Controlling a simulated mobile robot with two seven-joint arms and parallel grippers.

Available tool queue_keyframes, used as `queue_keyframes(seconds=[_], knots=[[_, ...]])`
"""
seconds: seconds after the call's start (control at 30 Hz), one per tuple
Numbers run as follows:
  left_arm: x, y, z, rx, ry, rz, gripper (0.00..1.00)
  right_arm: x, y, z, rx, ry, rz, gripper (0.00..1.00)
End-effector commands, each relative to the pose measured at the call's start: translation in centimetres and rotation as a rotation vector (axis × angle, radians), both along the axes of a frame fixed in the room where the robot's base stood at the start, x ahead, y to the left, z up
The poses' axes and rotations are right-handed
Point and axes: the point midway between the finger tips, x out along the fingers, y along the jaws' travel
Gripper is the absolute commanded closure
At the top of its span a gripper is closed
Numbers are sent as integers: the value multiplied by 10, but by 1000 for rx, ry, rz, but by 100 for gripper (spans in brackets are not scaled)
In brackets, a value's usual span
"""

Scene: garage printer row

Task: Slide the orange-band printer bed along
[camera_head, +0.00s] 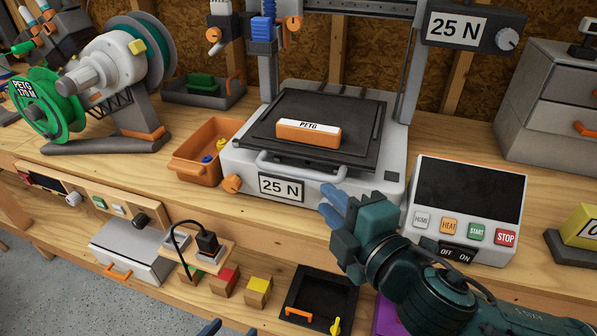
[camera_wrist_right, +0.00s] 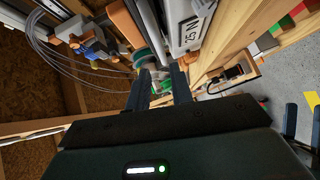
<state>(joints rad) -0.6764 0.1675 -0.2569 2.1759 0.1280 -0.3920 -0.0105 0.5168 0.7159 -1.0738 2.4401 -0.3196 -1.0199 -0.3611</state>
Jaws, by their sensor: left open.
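The printer bed (camera_head: 352,118) is a dark plate in the grey printer (camera_head: 385,185), with an orange block with a white PETG label (camera_head: 308,133) on it. A pale bar handle (camera_head: 300,168) runs along its front, above a "25 N" plate (camera_head: 281,187); that plate also shows in the right wrist view (camera_wrist_right: 190,30). My right gripper (camera_head: 330,204) is open and empty, in front of the printer's front right, apart from the handle. Its two fingers show spaced apart in the right wrist view (camera_wrist_right: 158,82). My left gripper (camera_head: 230,331) shows only fingertips at the bottom edge, open.
A control box (camera_head: 468,190) with buttons stands right of the printer. An orange bin (camera_head: 190,172) and a green spool (camera_head: 35,103) stand at left. Below the bench edge are a black tray (camera_head: 300,290) and coloured blocks (camera_head: 224,282). Printer posts rise beside the bed.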

Motion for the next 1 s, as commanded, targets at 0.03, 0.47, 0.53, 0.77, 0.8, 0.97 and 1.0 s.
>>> queue_keyframes(seconds=[0.03,0.47,0.53,0.77,0.8,0.97,1.0], knots=[[-1,0,-1,-1,2,-1,42,9,5,0,1,-3,-1,78],[-3,0,0,5,7,-2,42,82,43,-13,2,0,0,78],[-3,0,0,5,7,-2,42,88,46,-14,3,1,0,78],[-3,1,-1,6,8,-1,42,96,51,-16,3,3,0,78],[-3,1,-1,6,8,-1,42,96,51,-16,3,3,1,78],[-3,1,-1,7,9,-1,42,96,51,-16,3,3,1,78],[-3,1,-1,7,9,0,42,96,50,-16,4,2,0,81]])
